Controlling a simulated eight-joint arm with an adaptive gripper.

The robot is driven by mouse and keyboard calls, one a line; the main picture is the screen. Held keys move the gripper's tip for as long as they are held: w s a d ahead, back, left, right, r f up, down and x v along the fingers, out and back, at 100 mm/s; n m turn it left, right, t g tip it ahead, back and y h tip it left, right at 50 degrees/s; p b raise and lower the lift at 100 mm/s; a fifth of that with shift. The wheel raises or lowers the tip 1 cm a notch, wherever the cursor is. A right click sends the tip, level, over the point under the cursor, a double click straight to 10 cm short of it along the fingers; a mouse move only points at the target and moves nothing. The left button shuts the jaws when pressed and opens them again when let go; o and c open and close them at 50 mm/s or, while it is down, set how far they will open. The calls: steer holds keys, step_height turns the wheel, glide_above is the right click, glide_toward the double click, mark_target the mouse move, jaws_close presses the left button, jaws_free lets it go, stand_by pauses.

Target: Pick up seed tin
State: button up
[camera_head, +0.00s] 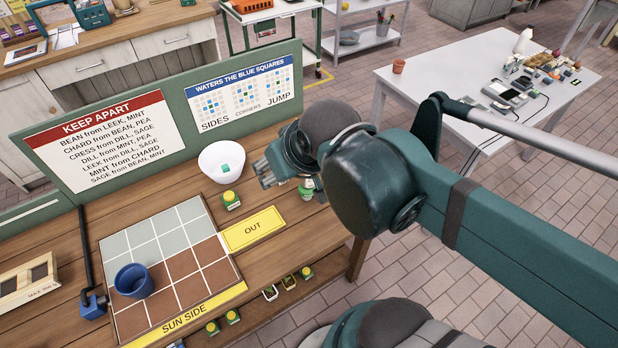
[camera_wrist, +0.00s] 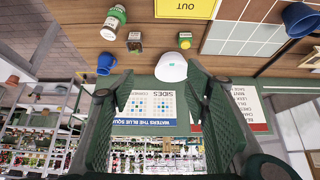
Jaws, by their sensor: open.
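A small green-and-yellow tin (camera_head: 231,200) stands on the wooden bench between the white bowl and the yellow OUT plate; it also shows in the wrist view (camera_wrist: 185,40). A similar small box (camera_wrist: 134,42) and a green-and-white jar (camera_wrist: 113,22) stand to its left in the wrist view. A green item (camera_head: 306,190) shows partly behind my gripper in the head view. I cannot tell which is the seed tin. My gripper (camera_head: 266,173) is open and empty above the bench, right of the bowl; its spread fingers also show in the wrist view (camera_wrist: 161,80).
A blue pot (camera_head: 133,281) sits on the grid board (camera_head: 150,232). A green sign panel (camera_head: 186,122) runs along the bench back. A blue mug (camera_wrist: 106,63) shows in the wrist view. Several small containers line the front.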

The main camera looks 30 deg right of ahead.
steer(key=w+f, duration=0.1)
steer(key=m+g+h+b, duration=0.4)
steer(key=m+g+b, duration=0.15)
steer(key=m, duration=0.65)
glide_above(306, 176)
steer(key=shift+s+a+f, duration=0.1)
steer(key=shift+a+f, duration=0.05)
steer(key=shift+f, duration=2.85)
steer(key=shift+s+a+f, duration=0.1)
steer(key=shift+f, duration=2.85)
steer(key=shift+s+a+f, duration=0.1)
steer(key=shift+a+f, duration=0.05)
steer(key=shift+f, duration=2.85)
steer(key=shift+t, duration=0.25)
steer(key=shift+b+x, duration=0.35)
steer(key=shift+x, duration=0.95)
steer(key=shift+w, duration=0.1)
steer(key=shift+b+x, duration=0.9)
steer(key=shift+x, duration=1.7)
steer(key=shift+a, duration=0.1)
